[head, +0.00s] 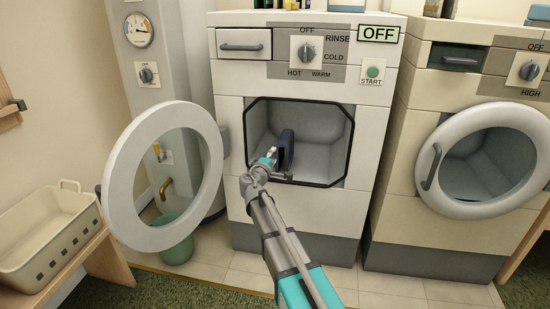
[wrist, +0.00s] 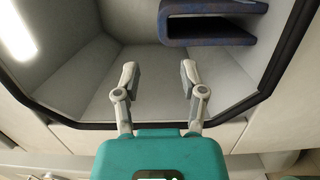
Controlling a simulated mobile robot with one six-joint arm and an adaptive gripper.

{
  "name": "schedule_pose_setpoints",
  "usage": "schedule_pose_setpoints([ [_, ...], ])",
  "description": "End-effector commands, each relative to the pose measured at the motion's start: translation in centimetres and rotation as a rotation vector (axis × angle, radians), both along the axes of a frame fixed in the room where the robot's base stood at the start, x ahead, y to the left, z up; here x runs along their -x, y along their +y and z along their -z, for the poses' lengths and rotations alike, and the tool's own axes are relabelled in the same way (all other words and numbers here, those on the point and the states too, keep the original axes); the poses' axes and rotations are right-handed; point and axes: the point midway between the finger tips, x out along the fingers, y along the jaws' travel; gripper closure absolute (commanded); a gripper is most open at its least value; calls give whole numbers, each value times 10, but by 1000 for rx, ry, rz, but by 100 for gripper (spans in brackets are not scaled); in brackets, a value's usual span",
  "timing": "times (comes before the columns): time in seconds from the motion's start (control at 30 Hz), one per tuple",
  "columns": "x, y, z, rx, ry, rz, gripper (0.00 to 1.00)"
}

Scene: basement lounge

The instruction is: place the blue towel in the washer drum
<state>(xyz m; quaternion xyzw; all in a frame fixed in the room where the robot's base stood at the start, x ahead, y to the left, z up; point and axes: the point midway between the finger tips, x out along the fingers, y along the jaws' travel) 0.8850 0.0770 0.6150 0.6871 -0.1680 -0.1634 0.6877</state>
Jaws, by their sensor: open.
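The blue towel (head: 287,148) is a dark folded piece inside the open drum (head: 325,128) of the left washer, close to my gripper. In the wrist view the towel (wrist: 210,42) shows its folded, U-shaped edge at the top, beyond and right of the fingertips. My gripper (head: 270,154) is at the lower left of the drum opening. In the wrist view the gripper (wrist: 159,75) has its two fingers spread, with nothing between them and a gap to the towel. I cannot tell how the towel's far side rests.
The left washer's round door (head: 118,192) stands swung open to the left. A black rim (head: 300,98) frames the opening. A second machine with a round door (head: 428,160) stands at the right. A cream basket (head: 50,235) sits on a wooden bench; a green bucket (head: 176,245) stands behind the door.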

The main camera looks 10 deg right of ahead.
Motion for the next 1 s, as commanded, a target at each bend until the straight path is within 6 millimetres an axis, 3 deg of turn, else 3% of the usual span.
schedule_pose_setpoints([
  [0.27,1,-2,1,-6,1,5,46],
  [0.47,17,-22,11,-82,21,62,46],
  [0.67,55,-64,39,-271,81,199,46],
  [0.8,93,-93,69,-443,151,323,46],
  [1.0,154,-118,112,-690,277,493,46],
])
